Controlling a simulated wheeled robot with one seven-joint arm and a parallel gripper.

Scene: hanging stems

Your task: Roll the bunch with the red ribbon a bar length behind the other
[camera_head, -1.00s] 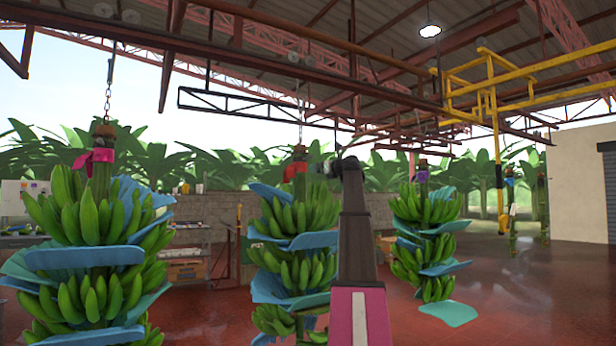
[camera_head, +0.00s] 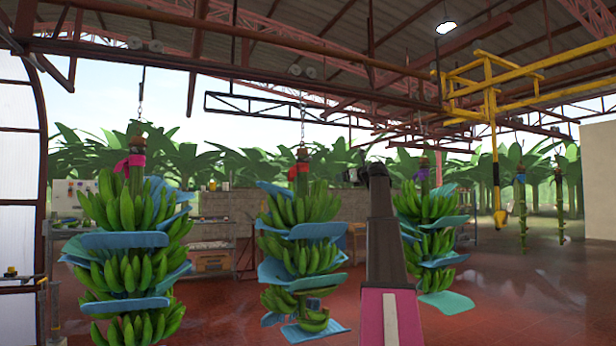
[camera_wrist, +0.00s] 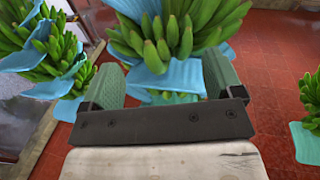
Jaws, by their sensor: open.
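The bunch with the red ribbon (camera_head: 290,208) hangs upright by a chain in the middle of the head view, with blue sheets between its hands of fruit. The red ribbon (camera_head: 298,170) is at its top. Another bunch (camera_head: 130,270), with a pink ribbon (camera_head: 130,163), hangs to its left, apart from it.
A third bunch (camera_head: 425,207) with a purple ribbon hangs right of my arm. An overhead rail (camera_head: 240,60) with rollers crosses above the bunches. Bare stems (camera_head: 521,215) and a yellow hoist (camera_head: 497,190) are farther right. The red floor (camera_head: 540,290) is open at right.

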